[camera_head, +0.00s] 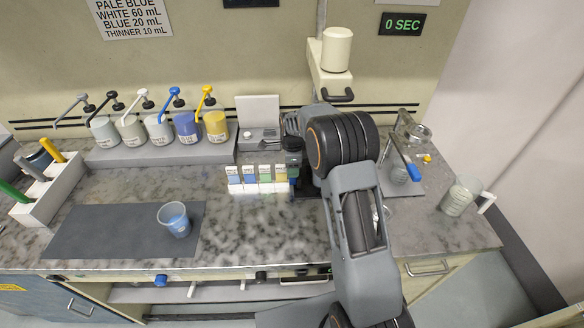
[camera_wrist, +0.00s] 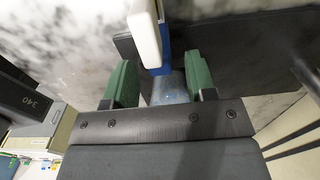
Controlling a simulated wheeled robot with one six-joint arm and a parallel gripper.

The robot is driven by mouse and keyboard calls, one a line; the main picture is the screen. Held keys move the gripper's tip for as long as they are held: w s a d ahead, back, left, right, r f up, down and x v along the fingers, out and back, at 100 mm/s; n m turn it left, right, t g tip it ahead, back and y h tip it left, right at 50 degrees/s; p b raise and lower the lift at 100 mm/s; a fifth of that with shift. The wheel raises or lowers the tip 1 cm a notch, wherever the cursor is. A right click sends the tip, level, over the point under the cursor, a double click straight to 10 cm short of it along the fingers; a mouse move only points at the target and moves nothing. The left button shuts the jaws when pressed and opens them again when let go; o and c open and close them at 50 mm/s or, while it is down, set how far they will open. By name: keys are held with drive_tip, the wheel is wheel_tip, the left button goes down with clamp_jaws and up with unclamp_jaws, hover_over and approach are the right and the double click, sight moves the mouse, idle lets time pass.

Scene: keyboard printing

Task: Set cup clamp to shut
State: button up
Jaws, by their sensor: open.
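My gripper (camera_wrist: 160,76) is open in the wrist view, its two green fingers apart. A white-ended bar with a blue side (camera_wrist: 146,38) reaches into the space between the fingertips. I cannot tell whether it is the cup clamp's lever or whether a finger touches it. A pale blue translucent piece (camera_wrist: 168,89) shows between the fingers, its lower part hidden by the gripper body. In the head view, my arm hides the area under the mixer (camera_head: 335,50), so no cup clamp can be made out there.
A blue cup (camera_head: 174,220) stands on a dark mat (camera_head: 105,232) at the left. Several pump bottles (camera_head: 186,127) line the back. Color cards (camera_head: 264,172) stand left of my arm. A blue-handled stand (camera_head: 412,171) and a white-handled jug (camera_head: 460,196) are at the right.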

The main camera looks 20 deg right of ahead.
drive_tip(key=shift+f, duration=0.65)
clamp_jaws()
